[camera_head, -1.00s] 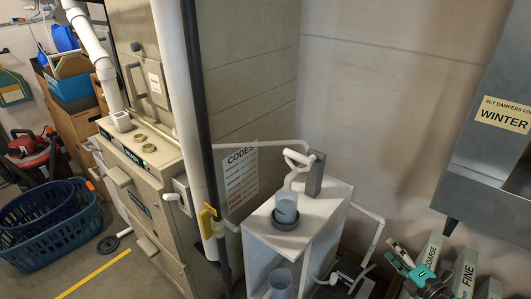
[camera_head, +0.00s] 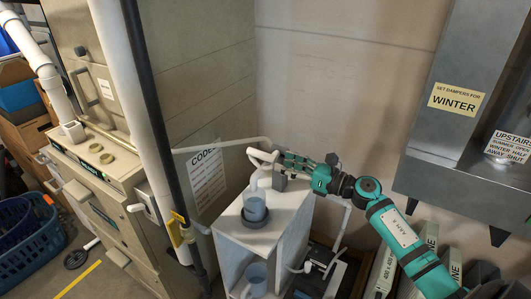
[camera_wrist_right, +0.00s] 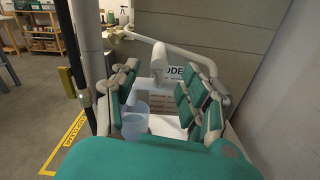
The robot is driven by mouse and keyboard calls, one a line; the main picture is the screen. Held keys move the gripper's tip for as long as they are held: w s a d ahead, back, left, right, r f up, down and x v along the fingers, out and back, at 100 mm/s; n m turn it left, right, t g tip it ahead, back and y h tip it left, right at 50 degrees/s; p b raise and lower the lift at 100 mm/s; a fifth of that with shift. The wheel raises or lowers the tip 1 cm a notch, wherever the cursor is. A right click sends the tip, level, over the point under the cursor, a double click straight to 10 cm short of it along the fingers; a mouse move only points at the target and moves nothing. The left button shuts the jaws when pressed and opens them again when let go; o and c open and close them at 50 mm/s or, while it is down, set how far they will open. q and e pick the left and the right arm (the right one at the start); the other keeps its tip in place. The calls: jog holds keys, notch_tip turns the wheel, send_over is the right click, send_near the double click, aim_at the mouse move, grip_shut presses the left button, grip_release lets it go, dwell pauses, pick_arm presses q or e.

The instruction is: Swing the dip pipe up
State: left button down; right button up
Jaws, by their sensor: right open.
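The cup sits in a dark round holder on the stand. My right gripper (camera_head: 287,163) is open beside the pipe's upper bend, reaching in from the right. In the right wrist view the dip pipe (camera_wrist_right: 159,62) shows in the gap between the open fingers of my right gripper (camera_wrist_right: 162,82), with the cup (camera_wrist_right: 135,123) below. Contact cannot be told. My left gripper is not in view.
A tall white pipe and a dark pipe (camera_head: 150,100) stand left of the white stand. A codes sheet (camera_head: 207,178) hangs behind it. A second blue cup (camera_head: 257,278) sits lower. A grey duct (camera_head: 450,165) is at the right.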

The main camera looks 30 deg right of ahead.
aim_at(266, 157)
jog(key=p+x, duration=0.1)
jog(key=x, duration=0.6)
jog(key=shift+a, duration=0.1)
grip_shut()
